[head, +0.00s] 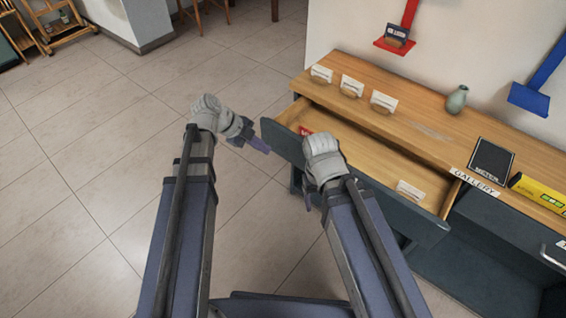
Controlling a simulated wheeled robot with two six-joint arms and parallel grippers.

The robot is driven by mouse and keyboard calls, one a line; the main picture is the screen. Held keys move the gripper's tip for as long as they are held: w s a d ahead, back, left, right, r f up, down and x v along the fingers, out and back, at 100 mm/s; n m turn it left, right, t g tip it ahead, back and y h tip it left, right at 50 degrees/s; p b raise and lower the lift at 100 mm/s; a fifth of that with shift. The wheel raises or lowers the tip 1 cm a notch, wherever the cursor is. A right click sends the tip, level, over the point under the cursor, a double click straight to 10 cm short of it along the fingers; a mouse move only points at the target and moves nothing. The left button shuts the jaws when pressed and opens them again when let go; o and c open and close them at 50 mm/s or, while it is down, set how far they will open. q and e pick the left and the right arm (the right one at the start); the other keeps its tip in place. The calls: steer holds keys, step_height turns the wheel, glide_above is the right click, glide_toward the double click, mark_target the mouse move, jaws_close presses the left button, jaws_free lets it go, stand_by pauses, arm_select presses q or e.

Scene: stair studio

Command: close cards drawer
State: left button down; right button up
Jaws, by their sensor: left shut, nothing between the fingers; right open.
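The cards drawer stands pulled out from the wooden-topped cabinet, its dark front (412,214) facing me and its pale wooden inside showing. A red card (305,130) and a white card in a wooden holder (411,191) lie inside. My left gripper (261,146) is shut and empty, its tips close to the left end of the drawer front; I cannot tell if they touch. My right gripper (309,195) is open, in front of the drawer front's left part. Its wrist hides part of the drawer, and its fingers are only partly visible.
On the cabinet top (425,128) stand several white cards in holders (352,85), a green vase (457,99), a dark box (491,160) and a yellow box (541,192). A GALLERY label (475,183) sits at its edge. The tiled floor (90,190) at left is clear.

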arm_select(q)
steer(key=b, duration=0.8)
glide_toward(299, 159)
step_height(299, 159, down, 4)
steer(key=d, duration=0.1)
steer(key=shift+w+d, duration=0.45)
steer(key=shift+d, duration=0.3)
steer(key=w+d, duration=0.3)
steer(key=w, duration=0.2)
steer(key=w+d, duration=0.4)
steer(key=w, duration=0.1)
steer(key=w+d, duration=0.4)
steer(key=w, duration=0.2)
steer(key=shift+w, duration=0.2)
steer(key=shift+w+d, duration=0.1)
